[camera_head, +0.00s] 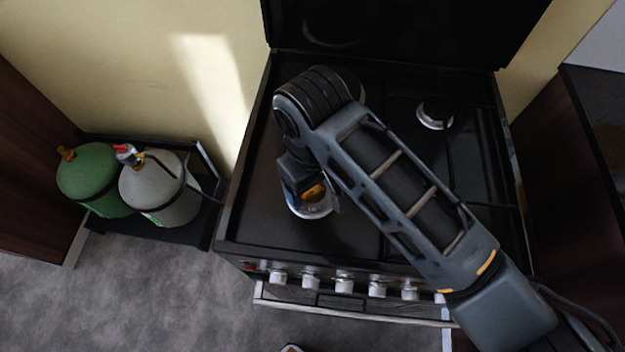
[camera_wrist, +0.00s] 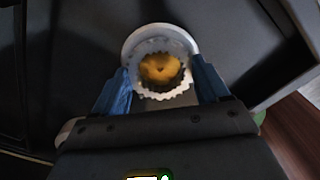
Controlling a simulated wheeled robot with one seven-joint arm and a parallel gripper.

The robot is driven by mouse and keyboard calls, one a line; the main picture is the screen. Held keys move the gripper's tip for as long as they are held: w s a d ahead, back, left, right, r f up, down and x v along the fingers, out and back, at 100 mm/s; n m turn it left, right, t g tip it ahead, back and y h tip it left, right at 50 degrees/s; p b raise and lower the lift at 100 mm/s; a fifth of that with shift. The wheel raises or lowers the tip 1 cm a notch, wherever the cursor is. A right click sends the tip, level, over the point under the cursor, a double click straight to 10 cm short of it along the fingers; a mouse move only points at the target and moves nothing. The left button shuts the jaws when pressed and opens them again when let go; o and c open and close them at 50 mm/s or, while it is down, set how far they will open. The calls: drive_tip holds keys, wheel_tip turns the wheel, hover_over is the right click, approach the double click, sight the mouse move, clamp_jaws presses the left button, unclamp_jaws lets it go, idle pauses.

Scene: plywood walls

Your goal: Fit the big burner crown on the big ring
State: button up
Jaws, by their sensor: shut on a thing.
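The big burner crown shows in the wrist view as a toothed round piece (camera_wrist: 180,84) around a brass-coloured middle. My gripper (camera_wrist: 163,90) is shut on it, with a blue finger at each side. The big ring (camera_wrist: 160,30) is a pale metal rim behind and around the crown. In the head view the big ring (camera_head: 311,211) is at the front left of the hob, with my gripper (camera_head: 313,190) right over it. The crown is mostly hidden there. I cannot tell whether the crown touches the ring or is seated in it.
A smaller burner (camera_head: 435,113) sits at the back right of the black stove (camera_head: 258,200). My arm hides much of the hob's middle and right. White knobs (camera_head: 344,284) line the front. A green gas bottle (camera_head: 94,180) and a grey one (camera_head: 158,188) stand at the left.

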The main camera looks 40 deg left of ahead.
drive_tip(key=shift+f, duration=0.2)
drive_tip(key=o, duration=1.1)
wheel_tip(320, 180, up, 8)
drive_tip(key=shift+f+b, duration=0.1)
drive_tip(key=shift+b, duration=0.3)
